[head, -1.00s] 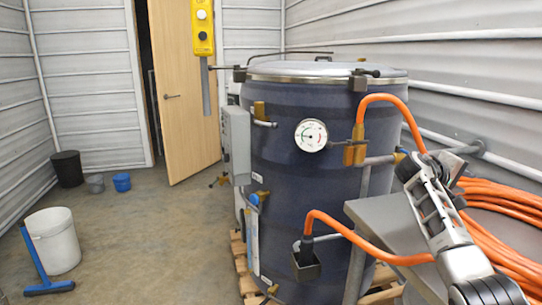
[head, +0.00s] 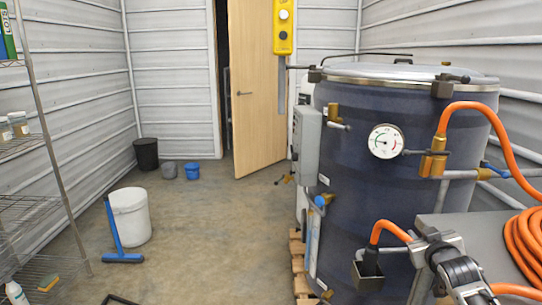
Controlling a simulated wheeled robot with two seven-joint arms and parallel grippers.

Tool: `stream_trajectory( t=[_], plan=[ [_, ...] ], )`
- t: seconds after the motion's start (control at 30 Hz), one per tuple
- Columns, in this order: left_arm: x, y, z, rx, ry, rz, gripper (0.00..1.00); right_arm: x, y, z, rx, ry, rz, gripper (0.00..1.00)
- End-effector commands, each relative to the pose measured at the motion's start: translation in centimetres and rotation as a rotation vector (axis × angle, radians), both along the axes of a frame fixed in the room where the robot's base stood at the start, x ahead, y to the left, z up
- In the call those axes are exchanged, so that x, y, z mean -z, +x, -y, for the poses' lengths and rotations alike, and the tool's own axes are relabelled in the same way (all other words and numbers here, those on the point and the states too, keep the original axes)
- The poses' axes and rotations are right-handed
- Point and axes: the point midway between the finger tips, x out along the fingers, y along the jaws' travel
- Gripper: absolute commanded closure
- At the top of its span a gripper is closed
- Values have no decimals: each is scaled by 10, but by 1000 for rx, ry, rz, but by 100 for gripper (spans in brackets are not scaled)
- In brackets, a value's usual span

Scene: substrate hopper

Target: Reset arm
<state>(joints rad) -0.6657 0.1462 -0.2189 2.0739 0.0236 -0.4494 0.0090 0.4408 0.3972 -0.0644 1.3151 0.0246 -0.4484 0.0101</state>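My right gripper (head: 436,246) is at the lower right of the head view, in front of the grey work surface beside the large dark blue hopper (head: 345,200). Its arm runs down out of the bottom edge. My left arm and gripper are not in view.
Orange hoses (head: 463,110) run close to the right gripper, with a coil (head: 525,243) at the right edge. A wire shelf (head: 35,205) stands left. A white bucket (head: 131,218) and blue squeegee (head: 122,257) stand on the floor. The middle floor is clear.

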Motion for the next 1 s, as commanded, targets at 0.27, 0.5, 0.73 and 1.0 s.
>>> stream_trajectory(
  t=[0.27, 0.5, 0.73, 1.0],
  plan=[
    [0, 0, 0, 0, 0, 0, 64, 129, -123, -118, -182, 87, -180, 71],
    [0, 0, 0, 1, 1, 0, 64, 179, -263, -206, -282, 243, -319, 71],
    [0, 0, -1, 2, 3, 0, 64, 175, -342, -245, -302, 358, -389, 71],
    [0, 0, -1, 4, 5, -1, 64, 173, -352, -249, -302, 373, -399, 71]
  ],
)
